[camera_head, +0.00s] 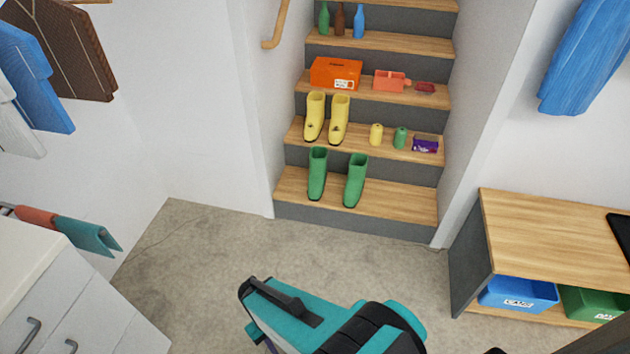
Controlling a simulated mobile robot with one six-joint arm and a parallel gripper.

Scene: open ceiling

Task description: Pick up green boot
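Two green boots stand upright on the lowest wooden stair: the left green boot (318,173) and, a little nearer and to its right, the right green boot (355,181). Their tops are open and they stand apart from each other. My teal and black arm shows at the bottom middle, with what looks like my gripper (258,305) at its left end. It is over the floor, well in front of the stairs and apart from the boots. Its fingers cannot be made out clearly, and I see nothing held.
Yellow boots (327,119), small bottles and a purple box (425,144) stand one stair up. Above are an orange box (336,73) and a pink container (391,81). A wooden bench (560,240) stands right, white drawers (65,300) left. The grey floor (200,260) between is clear.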

